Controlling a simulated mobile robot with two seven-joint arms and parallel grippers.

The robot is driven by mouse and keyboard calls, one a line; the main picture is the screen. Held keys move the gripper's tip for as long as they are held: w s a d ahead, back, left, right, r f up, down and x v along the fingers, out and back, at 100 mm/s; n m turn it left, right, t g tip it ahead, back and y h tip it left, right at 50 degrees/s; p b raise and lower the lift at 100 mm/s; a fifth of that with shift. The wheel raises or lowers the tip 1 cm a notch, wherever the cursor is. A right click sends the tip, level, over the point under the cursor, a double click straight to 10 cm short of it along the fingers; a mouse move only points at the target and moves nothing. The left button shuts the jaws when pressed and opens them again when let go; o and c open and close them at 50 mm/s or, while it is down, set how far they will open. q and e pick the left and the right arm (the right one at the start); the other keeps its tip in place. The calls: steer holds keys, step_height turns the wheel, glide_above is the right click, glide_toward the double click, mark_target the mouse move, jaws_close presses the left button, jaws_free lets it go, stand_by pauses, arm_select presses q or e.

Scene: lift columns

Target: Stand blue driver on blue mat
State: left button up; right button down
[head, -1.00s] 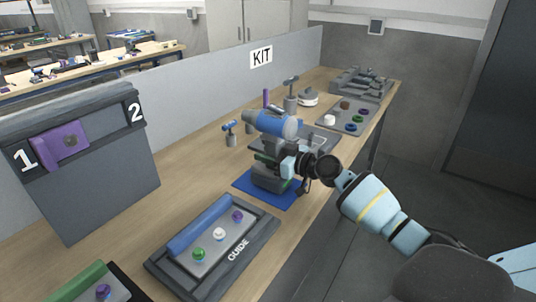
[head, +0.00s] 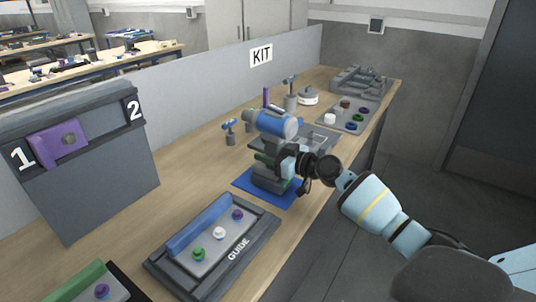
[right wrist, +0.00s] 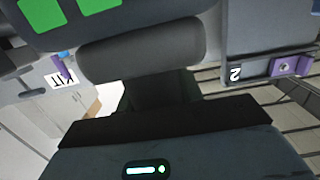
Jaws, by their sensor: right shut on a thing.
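The blue driver (head: 270,123) stands about upright over the blue mat (head: 289,197), its blue barrel on top and its dark base low over the mat. I cannot tell whether the base touches the mat. My right gripper (head: 286,163) is shut on the driver at its handle, coming in from the right; the fingers partly hide the handle. In the right wrist view, a dark grey rounded part and green patches fill the top, close to the camera. My left gripper is not in view.
A GUIDE tray (head: 180,268) with a blue bar and coloured knobs lies in front of the mat. A grey panel marked 1 and 2 (head: 95,190) stands at left. Small tools (head: 230,135) and a tray of coloured rings (head: 341,121) are behind. The wood table is clear left of the mat.

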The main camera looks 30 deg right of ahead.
steer(key=shift+r, duration=0.15)
stand_by(0.6)
steer(key=c, duration=0.9)
jaws_free()
steer(key=shift+f, duration=0.2)
steer(key=shift+o, duration=0.3)
steer(key=shift+f, duration=0.25)
steer(key=b+v, duration=0.1)
steer(key=v, duration=0.5)
steer(key=shift+s, duration=0.15)
steer(key=shift+b+v, duration=0.3)
steer(key=shift+v, duration=0.55)
steer(key=shift+r, duration=0.15)
